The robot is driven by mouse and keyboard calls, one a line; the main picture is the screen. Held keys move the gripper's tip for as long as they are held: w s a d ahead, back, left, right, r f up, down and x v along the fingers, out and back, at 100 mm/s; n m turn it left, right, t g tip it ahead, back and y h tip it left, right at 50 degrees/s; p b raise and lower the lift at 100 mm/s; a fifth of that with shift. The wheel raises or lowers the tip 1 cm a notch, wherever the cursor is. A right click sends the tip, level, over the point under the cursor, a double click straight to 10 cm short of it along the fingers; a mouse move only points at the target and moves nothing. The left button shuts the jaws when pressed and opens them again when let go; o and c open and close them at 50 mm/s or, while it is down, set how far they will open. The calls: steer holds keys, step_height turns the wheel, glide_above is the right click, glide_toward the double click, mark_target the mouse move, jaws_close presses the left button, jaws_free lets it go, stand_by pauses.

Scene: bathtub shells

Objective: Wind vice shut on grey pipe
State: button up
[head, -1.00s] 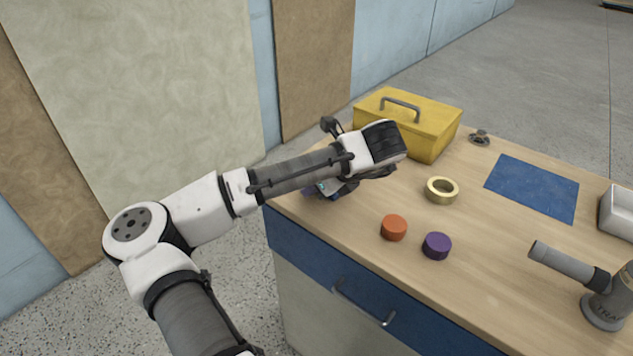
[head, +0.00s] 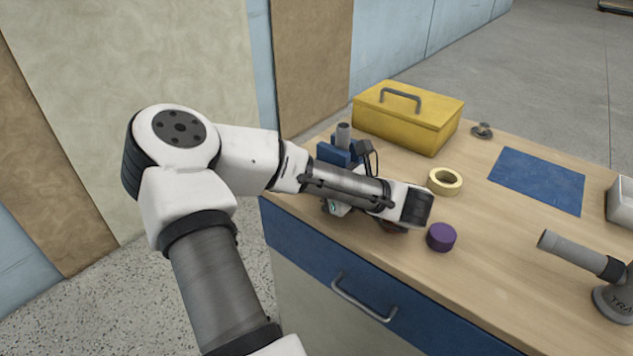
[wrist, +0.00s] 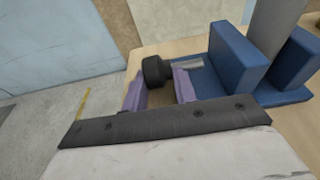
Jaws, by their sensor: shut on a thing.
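The blue vice (head: 334,154) stands near the left end of the workbench. The grey pipe (head: 343,135) stands upright between its jaws. In the wrist view the vice (wrist: 235,58) shows its two blue jaws with the pipe (wrist: 276,25) between them. A grey screw runs from the left jaw to a black knob (wrist: 155,71). My gripper (wrist: 160,84) has its purple fingers on either side of this knob and is shut on it. In the head view my arm hides the knob and fingers. Contact between jaws and pipe is hard to judge.
A yellow toolbox (head: 408,117) stands behind the vice. A yellow tape roll (head: 444,181) and a purple disc (head: 441,237) lie right of my wrist. A blue mat (head: 537,180) and a grey pipe-like fixture (head: 580,255) are further right.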

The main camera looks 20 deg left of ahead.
steer(key=shift+s+a+f, duration=0.2)
steer(key=shift+s+f, duration=0.05)
steer(key=shift+s, duration=0.05)
steer(key=o, duration=0.6)
steer(key=shift+o, duration=0.9)
steer(key=shift+s+r, duration=0.15)
steer(key=shift+w+r, duration=0.15)
steer(key=shift+w, duration=0.05)
steer(key=shift+r, duration=0.2)
step_height(320, 180, up, 20)
steer(key=p, duration=0.4)
steer(key=shift+f, duration=0.25)
